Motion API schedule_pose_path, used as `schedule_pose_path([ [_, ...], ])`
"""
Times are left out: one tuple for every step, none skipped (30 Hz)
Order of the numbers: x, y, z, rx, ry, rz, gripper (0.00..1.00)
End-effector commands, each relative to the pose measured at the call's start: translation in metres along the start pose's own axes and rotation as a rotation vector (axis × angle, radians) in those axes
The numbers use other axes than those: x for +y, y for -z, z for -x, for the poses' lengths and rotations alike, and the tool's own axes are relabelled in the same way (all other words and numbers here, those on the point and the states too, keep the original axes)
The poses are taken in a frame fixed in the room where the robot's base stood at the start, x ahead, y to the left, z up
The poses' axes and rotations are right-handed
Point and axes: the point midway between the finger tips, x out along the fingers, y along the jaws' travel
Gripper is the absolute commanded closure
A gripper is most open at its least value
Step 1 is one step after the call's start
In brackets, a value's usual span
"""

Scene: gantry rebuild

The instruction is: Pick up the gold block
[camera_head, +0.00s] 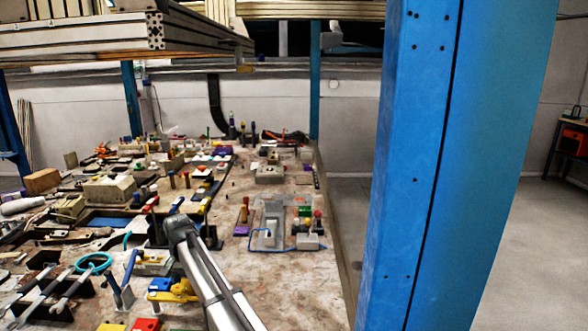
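I cannot tell for certain which thing is the gold block. A flat yellow block (111,327) is cut off by the bottom edge, beside a red block (145,325). A curved yellow piece (180,291) lies by a blue block (160,284). A tan-brown block (42,180) sits at the far left of the table. A grey tubular link, which looks like my arm, rises from the bottom centre. Dark parts that may be my gripper (183,234) are at its far end, over the table. Its fingers are not clear, and I see nothing held.
The worktable (290,290) is crowded with small parts and fixtures on the left and middle. Its right front is mostly bare. A grey fixture (270,222) with a blue cable stands right of the arm. A large blue post (450,160) blocks the right side. A metal beam (80,35) hangs above.

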Motion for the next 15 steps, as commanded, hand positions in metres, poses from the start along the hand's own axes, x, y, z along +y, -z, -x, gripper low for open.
schedule_pose_path([
  [0.0, 0.0, 0.0001, 0.0, 0.0, 0.0, 0.49],
  [0.0, 0.0, 0.0001, 0.0, 0.0, 0.0, 0.52],
  [0.0, 0.0, 0.0001, 0.0, 0.0, 0.0, 0.56],
  [0.0, 0.0, 0.0001, 0.0, 0.0, 0.0, 0.58],
  [0.0, 0.0, 0.0001, 0.0, 0.0, 0.0, 0.61],
  [0.0, 0.0001, 0.0002, 0.0, 0.0, 0.0, 0.65],
  [0.0, 0.0001, 0.0002, 0.0, 0.0, 0.0, 0.68],
  [0.0, 0.0001, 0.0002, 0.0, 0.0, 0.0, 0.71],
  [0.0, 0.0001, 0.0004, 0.0, 0.0, 0.0, 0.73],
  [-0.0001, 0.0001, 0.0004, 0.0, 0.0, 0.0, 0.73],
  [-0.0001, 0.0001, 0.0006, 0.0, 0.0, 0.0, 0.73],
  [-0.0001, 0.0001, 0.0011, 0.0, 0.0, 0.0, 0.73],
  [-0.0001, 0.0001, 0.0018, 0.0, 0.0, 0.0, 0.73],
  [-0.0001, 0.0002, 0.0027, 0.001, 0.0, 0.0, 0.73],
  [-0.0002, 0.0003, 0.0044, 0.001, 0.001, 0.0, 0.73],
])
